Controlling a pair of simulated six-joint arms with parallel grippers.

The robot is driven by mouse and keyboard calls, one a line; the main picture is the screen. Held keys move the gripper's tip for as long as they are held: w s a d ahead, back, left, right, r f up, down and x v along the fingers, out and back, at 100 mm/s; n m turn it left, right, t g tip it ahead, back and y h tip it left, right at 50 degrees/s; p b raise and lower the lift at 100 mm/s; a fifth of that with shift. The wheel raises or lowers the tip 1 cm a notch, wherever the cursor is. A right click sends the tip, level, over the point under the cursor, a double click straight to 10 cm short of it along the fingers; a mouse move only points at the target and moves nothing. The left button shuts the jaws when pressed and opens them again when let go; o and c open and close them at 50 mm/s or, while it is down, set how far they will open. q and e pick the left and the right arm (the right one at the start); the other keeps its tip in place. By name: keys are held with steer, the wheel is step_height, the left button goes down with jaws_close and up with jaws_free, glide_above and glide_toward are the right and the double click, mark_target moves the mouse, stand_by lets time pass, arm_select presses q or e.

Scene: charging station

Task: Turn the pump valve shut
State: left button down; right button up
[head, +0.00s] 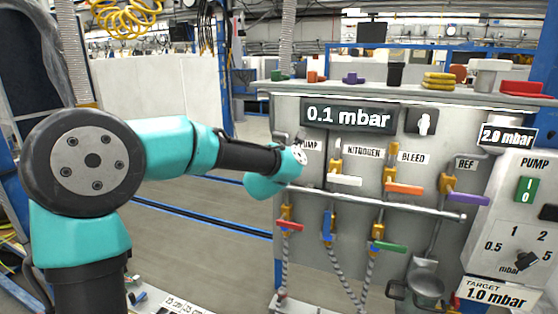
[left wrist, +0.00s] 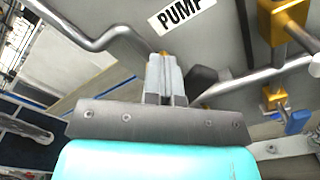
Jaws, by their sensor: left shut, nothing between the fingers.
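The PUMP label (left wrist: 187,13) on the grey panel shows in the left wrist view and is partly covered by my arm in the head view (head: 310,145). My left gripper (left wrist: 166,60) is shut and empty, its fingers pointing at the panel below the label. A bit of brass shows just beyond the fingertips. A dark lever (left wrist: 203,79), seemingly the pump valve's handle, sits just right of the fingers; I cannot tell whether they touch. In the head view my arm hides most of the pump valve. My right gripper is not in view.
Right of the pump spot are valves with white (head: 345,180), orange (head: 404,188) and purple (head: 468,198) handles. Red, blue and green handles (head: 388,247) sit below the horizontal pipe (head: 420,210). The display (head: 348,117) reads 0.1 mbar; the target card (head: 497,294) reads 1.0 mbar.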

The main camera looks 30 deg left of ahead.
arm_select(q)
steer(key=shift+d+f, duration=0.1)
steer(key=shift+d, duration=0.05)
steer(key=shift+d+f, duration=0.35)
steer(key=shift+d, duration=0.1)
steer(key=shift+d+f, duration=0.1)
stand_by(0.5)
steer(key=shift+w+d+f, duration=0.1)
steer(key=shift+d+f, duration=0.15)
steer(key=shift+a+r, duration=0.6)
steer(key=shift+s, duration=0.2)
steer(key=s+d, duration=0.1)
steer(key=s, duration=0.8)
steer(key=shift+s, duration=0.35)
stand_by(0.5)
